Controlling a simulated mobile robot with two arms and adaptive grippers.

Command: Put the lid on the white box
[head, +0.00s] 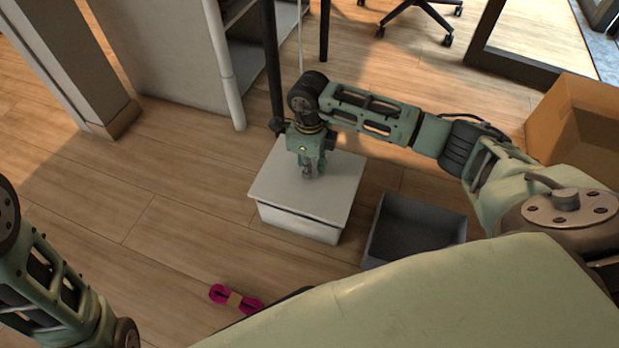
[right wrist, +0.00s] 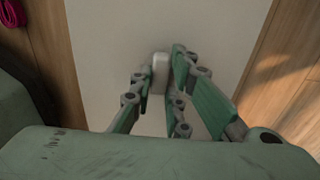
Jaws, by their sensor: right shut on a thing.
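The white lid (head: 335,185) lies level over the white box (head: 300,224) on the wooden floor. Its edges overhang the box walls, with a dark line under the front edge. I cannot tell whether it rests fully on the rim. My right gripper (head: 309,170) points down at the lid's middle. In the right wrist view, my right gripper (right wrist: 163,74) has its fingers on both sides of a small pale handle (right wrist: 159,82) on the lid (right wrist: 110,50). The box's inside is hidden. My left arm shows at the lower left, but its gripper is out of view.
A grey open bin (head: 374,232) stands just right of the box. A pink cord bundle (head: 222,293) lies on the floor in front; it also shows in the right wrist view (right wrist: 12,13). A cardboard box (head: 555,112) is at right. A shelf unit (head: 165,60) stands behind. Floor left of the box is clear.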

